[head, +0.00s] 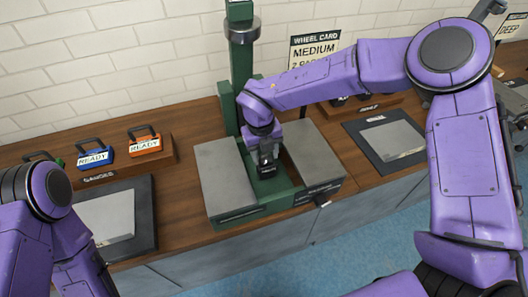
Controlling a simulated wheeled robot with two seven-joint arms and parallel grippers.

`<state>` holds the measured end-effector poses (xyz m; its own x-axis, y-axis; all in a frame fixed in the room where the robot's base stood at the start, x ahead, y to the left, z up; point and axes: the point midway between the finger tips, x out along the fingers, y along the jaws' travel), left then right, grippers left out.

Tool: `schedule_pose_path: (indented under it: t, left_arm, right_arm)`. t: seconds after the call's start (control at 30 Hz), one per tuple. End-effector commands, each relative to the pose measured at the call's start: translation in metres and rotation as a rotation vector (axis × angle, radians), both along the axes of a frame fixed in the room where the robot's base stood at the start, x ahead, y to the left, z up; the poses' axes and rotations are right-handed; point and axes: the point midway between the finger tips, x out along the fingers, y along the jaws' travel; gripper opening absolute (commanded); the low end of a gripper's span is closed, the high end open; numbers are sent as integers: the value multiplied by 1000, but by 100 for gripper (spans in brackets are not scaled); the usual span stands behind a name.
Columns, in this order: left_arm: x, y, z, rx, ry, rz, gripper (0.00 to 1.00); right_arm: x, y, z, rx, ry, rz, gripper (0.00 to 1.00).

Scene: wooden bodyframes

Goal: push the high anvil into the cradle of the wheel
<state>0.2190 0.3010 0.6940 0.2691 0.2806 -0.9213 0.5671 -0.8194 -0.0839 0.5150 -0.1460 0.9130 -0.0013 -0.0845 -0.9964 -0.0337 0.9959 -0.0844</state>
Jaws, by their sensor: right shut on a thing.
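The wheel is a green machine with a tall column (241,75) at the back centre of the bench. My right gripper (267,160) points down low in front of the column, over the base. It is shut on a small dark labelled block, which looks like the high anvil (267,171). The cradle is mostly hidden by the gripper, so I cannot tell how far the anvil sits in it. My left gripper is out of view; only its arm shows at lower left.
Grey plates stand left (222,178) and right (313,152) of the gripper. A wheel card (314,50) reads MEDIUM. A gauge rack (120,164) with coloured handles is at left. Grey panels lie on dark mats at left (146,232) and right (407,160). Another rack (375,106) is partly hidden.

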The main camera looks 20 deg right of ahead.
Motion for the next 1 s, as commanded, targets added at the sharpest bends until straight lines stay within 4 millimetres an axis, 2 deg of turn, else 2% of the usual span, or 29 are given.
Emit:
schedule_pose_path:
  t: [0.17, 0.2, 0.27, 0.53, 0.63, 1.0]
  left_arm:
    - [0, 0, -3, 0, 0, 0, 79]
    - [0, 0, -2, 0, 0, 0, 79]
    - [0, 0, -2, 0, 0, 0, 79]
    - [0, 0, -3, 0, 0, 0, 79]
    - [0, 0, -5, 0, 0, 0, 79]
    - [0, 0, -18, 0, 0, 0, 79]
  right_arm:
    - [1, 0, -4, 1, -2, -1, 0]
    - [1, 0, -3, 1, -2, -1, 59]
    - [1, 0, -3, 1, -2, -1, 78]
    - [0, 0, -4, 0, 2, 0, 79]
    - [0, 0, 3, 0, 0, -1, 79]
    - [0, 8, 83, 1, -4, -2, 79]
